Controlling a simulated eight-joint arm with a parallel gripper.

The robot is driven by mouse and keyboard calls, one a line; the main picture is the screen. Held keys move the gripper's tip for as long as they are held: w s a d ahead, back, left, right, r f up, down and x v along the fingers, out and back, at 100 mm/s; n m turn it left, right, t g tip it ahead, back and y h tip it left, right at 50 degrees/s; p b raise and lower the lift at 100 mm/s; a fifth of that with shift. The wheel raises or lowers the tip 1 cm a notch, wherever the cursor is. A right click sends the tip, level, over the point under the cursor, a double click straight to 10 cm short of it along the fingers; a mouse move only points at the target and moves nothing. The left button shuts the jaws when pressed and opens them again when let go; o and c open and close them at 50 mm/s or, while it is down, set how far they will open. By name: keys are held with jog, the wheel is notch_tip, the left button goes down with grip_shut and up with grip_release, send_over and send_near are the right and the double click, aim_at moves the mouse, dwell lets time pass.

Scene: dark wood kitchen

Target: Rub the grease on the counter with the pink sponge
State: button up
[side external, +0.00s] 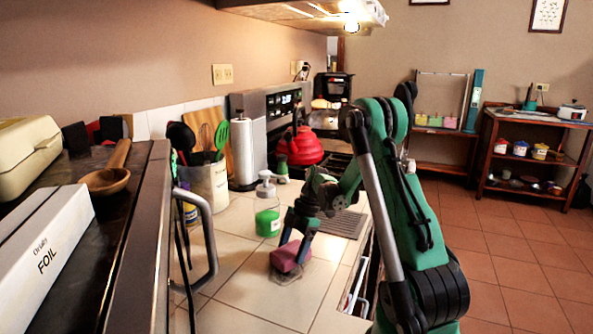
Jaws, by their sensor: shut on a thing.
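The pink sponge (290,256) is at the end of my gripper (293,243), low over the tiled counter (240,285). My gripper points down and is shut on the sponge. A greyish smear of grease (287,274) shows on the tiles under and around the sponge. The sponge seems to touch the counter at the smear, but its underside is hidden. The sponge covers part of the smear.
A green soap bottle (267,215) stands just behind my gripper. A utensil crock (208,184), a paper towel roll (242,155) and a red kettle (300,147) stand farther back. A metal handle (203,240) juts out at left. The front tiles are clear.

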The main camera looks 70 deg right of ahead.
jog(key=shift+d+f, duration=0.2)
jog(key=shift+d, duration=0.3)
jog(key=shift+d+r, duration=0.2)
jog(key=shift+d, duration=0.15)
jog(key=shift+d+f, duration=0.15)
jog(key=shift+d, duration=0.35)
jog(key=shift+a+r, duration=0.15)
jog(key=shift+a, duration=2.4)
jog(key=shift+a+r, duration=0.1)
jog(key=shift+a, duration=2.4)
jog(key=shift+a+f, duration=0.2)
jog(key=shift+a, duration=0.15)
notch_tip(320, 180, up, 8)
jog(key=shift+d, duration=0.1)
